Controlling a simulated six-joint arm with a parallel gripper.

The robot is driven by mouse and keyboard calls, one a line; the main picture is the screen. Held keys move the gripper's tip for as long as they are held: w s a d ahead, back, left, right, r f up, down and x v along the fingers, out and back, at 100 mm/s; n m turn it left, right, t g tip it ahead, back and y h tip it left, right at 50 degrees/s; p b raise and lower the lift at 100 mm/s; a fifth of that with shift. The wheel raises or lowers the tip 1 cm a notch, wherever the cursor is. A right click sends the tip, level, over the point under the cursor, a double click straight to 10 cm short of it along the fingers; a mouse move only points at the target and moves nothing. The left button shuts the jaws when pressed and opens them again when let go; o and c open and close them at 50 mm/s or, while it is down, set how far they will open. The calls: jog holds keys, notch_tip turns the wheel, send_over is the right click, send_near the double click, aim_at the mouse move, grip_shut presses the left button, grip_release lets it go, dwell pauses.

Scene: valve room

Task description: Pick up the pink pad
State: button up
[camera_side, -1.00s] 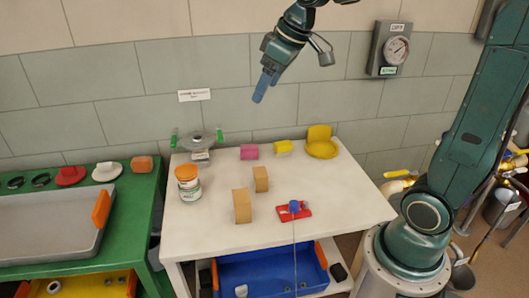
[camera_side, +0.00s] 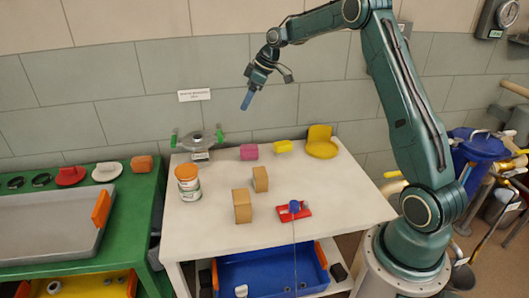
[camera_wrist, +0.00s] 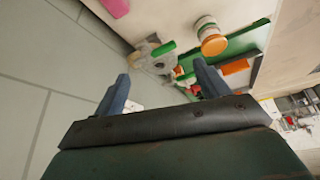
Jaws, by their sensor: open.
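The pink pad (camera_side: 249,152) lies near the back edge of the white table (camera_side: 215,235), left of a yellow block. Part of it also shows at the top of the wrist view (camera_wrist: 116,7). My gripper (camera_side: 246,100) is in the air above and behind the pad, apart from it, with its fingers pointing down. In the wrist view its two blue fingers (camera_wrist: 160,88) are spread with nothing between them.
A yellow block (camera_side: 284,147) and a yellow seat-shaped piece (camera_side: 320,145) stand right of the pad. A grey valve-like piece with green handles (camera_side: 198,141) is to its left. Wooden blocks (camera_side: 242,206), an orange-lidded jar (camera_side: 188,182) and a red-and-blue piece (camera_side: 293,210) stand nearer the front.

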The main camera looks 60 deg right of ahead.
jog(key=n+y, duration=0.1)
jog(key=n, duration=0.1)
send_near(249, 147)
jog(key=d+r, duration=0.1)
jog(key=shift+s+r, duration=0.15)
jog(key=shift+s, duration=0.2)
jog(key=shift+x, duration=4.25)
jog(key=shift+w, duration=0.1)
jog(key=shift+x, duration=2.55)
jog(key=shift+a, duration=0.15)
jog(key=c, duration=1.1)
